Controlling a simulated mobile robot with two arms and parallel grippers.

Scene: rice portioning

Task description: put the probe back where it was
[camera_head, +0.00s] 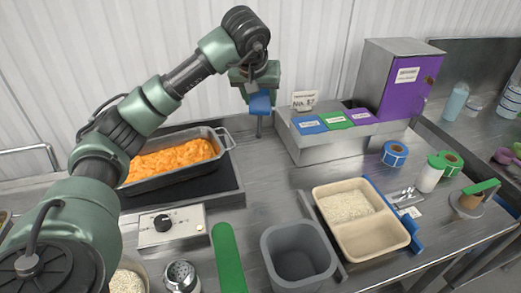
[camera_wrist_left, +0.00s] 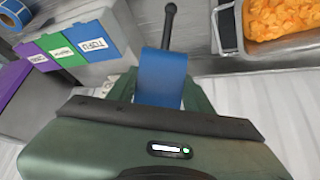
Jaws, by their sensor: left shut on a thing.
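My left gripper (camera_head: 261,88) is raised over the back of the counter, left of the label station. It is shut on a blue-handled probe (camera_head: 260,104), whose dark stem points down. In the left wrist view the probe (camera_wrist_left: 162,78) sits between the fingers of the gripper (camera_wrist_left: 160,98), with its dark rod extending away. The grey station (camera_head: 318,145) has blue, green and purple labelled panels on its sloped top. The probe is apart from the station. My right gripper is not in view.
A pan of orange food (camera_head: 175,160) sits on a dark hob left of the gripper. A purple-fronted box (camera_head: 400,85) stands at the back right. A two-compartment beige tray (camera_head: 372,240) and a grey bin (camera_head: 298,255) are in front. Bare counter lies between hob and station.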

